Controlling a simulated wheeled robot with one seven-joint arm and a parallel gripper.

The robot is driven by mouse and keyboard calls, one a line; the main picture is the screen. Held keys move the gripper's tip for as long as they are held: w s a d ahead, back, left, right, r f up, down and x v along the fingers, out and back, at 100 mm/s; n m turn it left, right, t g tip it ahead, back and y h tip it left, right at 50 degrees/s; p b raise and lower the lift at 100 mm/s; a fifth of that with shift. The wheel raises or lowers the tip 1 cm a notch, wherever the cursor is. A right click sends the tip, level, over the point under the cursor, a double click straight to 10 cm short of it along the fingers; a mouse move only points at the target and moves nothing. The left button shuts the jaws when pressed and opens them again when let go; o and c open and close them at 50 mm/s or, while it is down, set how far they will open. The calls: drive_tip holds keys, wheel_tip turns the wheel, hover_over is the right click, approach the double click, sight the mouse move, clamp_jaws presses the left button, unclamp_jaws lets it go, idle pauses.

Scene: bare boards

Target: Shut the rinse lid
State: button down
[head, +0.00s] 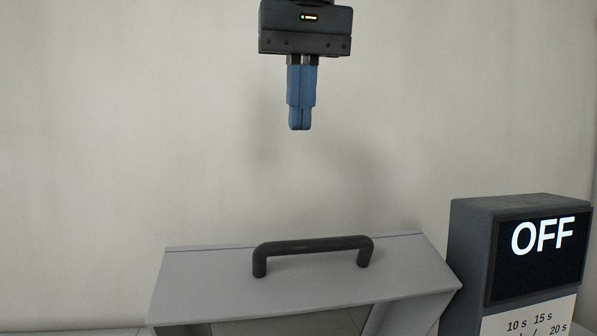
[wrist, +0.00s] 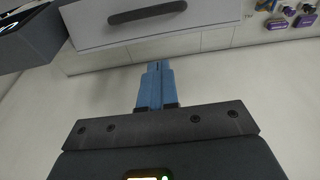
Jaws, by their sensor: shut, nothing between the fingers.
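A flat grey lid (head: 210,287) with a dark bar handle (head: 315,243) across it is at the bottom centre of the head view. An opening shows below the lid's front edge, but I cannot tell the lid's exact angle. In the wrist view the grey lid (wrist: 215,14) and its dark handle (wrist: 147,12) are at the top. My gripper (head: 300,127) points down above the handle, well clear of it and slightly left of its middle. Its blue fingers are together and empty. The gripper also shows in the wrist view (wrist: 157,65).
A dark grey box (head: 475,240) with a screen reading OFF (head: 541,250) and a white time-marked panel (head: 530,318) stands right of the lid. A pale wall is behind. Small purple items (wrist: 290,17) lie at the wrist view's top right. The space around my gripper is clear.

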drive_tip(key=x, duration=0.3)
drive_tip(key=b+x, duration=0.1)
drive_tip(key=x, duration=0.6)
drive_tip(key=shift+s+f, duration=0.2)
drive_tip(key=shift+f, duration=0.25)
drive_tip(key=s+f+b, duration=0.1)
drive_tip(key=b, duration=0.1)
drive_tip(key=f+b, duration=0.1)
drive_tip(key=shift+s+d+b, duration=0.2)
drive_tip(key=shift+s+b, duration=0.15)
drive_tip(key=shift+b, duration=0.05)
drive_tip(key=shift+f, duration=0.1)
